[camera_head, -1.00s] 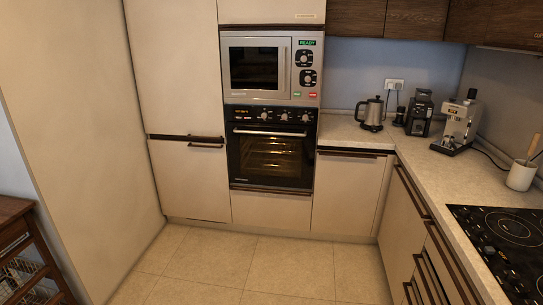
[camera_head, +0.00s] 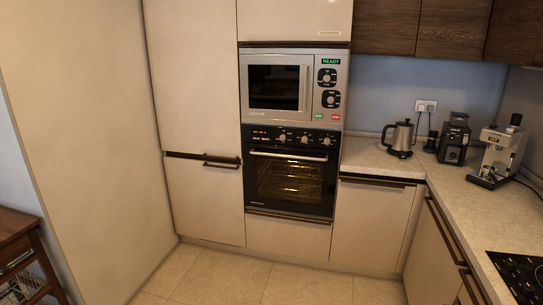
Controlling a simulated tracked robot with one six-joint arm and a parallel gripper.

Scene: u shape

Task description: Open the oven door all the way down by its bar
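The oven (camera_head: 290,185) is built into the tall cabinet, under the microwave. Its black door (camera_head: 270,190) with a glass window is upright and shut. The silver bar (camera_head: 288,155) runs across the top of the door, below the control panel (camera_head: 290,137) with its knobs. A lit rack shows through the glass. My gripper and arm are not in view.
The microwave (camera_head: 291,91) is above the oven. The tiled floor (camera_head: 235,275) in front is clear. A counter with a kettle (camera_head: 398,138) and coffee machine (camera_head: 498,155) runs along the right. A wooden cart (camera_head: 22,255) stands at the lower left.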

